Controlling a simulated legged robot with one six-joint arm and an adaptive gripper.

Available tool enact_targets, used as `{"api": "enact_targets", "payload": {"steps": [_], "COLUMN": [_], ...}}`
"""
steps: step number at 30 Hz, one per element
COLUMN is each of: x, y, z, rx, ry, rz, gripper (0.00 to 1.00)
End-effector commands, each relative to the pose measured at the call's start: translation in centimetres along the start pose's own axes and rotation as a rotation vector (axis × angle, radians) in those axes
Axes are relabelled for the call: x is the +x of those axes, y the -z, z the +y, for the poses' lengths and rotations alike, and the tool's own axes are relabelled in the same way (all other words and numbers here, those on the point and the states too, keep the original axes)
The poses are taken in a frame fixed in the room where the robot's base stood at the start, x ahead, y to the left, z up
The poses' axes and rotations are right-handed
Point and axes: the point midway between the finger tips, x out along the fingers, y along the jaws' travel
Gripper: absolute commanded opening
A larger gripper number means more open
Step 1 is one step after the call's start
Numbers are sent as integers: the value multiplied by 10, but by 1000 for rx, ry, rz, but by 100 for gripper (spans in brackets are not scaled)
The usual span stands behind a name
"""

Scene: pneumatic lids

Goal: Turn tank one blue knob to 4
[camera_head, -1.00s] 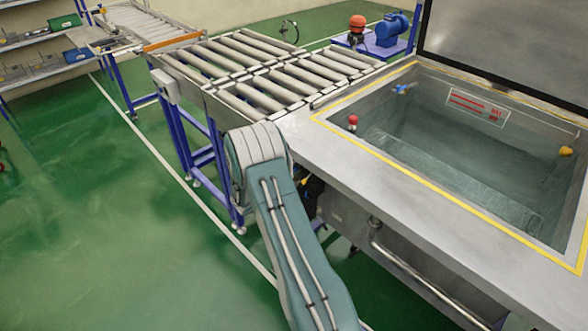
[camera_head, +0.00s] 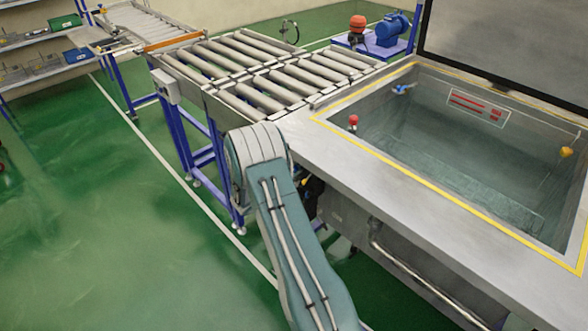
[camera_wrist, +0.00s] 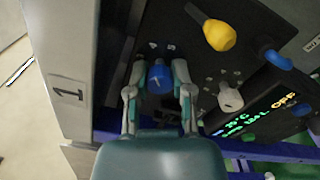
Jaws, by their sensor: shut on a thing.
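In the wrist view, the blue knob (camera_wrist: 160,78) sits on a dark control panel (camera_wrist: 210,62). My gripper (camera_wrist: 160,70) has a finger on each side of the knob and is shut on it. A light line shows on the knob's face, and small numerals show on the panel just above it. I cannot tell exactly which numeral the knob points to. A large "1" (camera_wrist: 67,95) is marked on the grey side at the left. In the head view the tank (camera_head: 470,150) is at the right; my arm hides the panel and gripper.
Beside the knob are a yellow knob (camera_wrist: 219,35), a white-grey knob (camera_wrist: 230,99) and another blue knob (camera_wrist: 278,60). A lit display (camera_wrist: 245,118) is at the lower right. A roller conveyor (camera_head: 260,75) adjoins the tank. The green floor at left is clear.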

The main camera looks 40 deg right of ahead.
Motion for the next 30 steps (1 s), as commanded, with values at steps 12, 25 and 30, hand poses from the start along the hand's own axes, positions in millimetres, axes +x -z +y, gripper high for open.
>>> {"api": "enact_targets", "payload": {"steps": [12,25,30], "x": [0,-46,-82], "y": [0,2,2], "z": [-1,0,-1], "rx": [-1,0,-1], "ry": [2,0,0], "rz": [4,7,8], "gripper": [65,65,65]}}
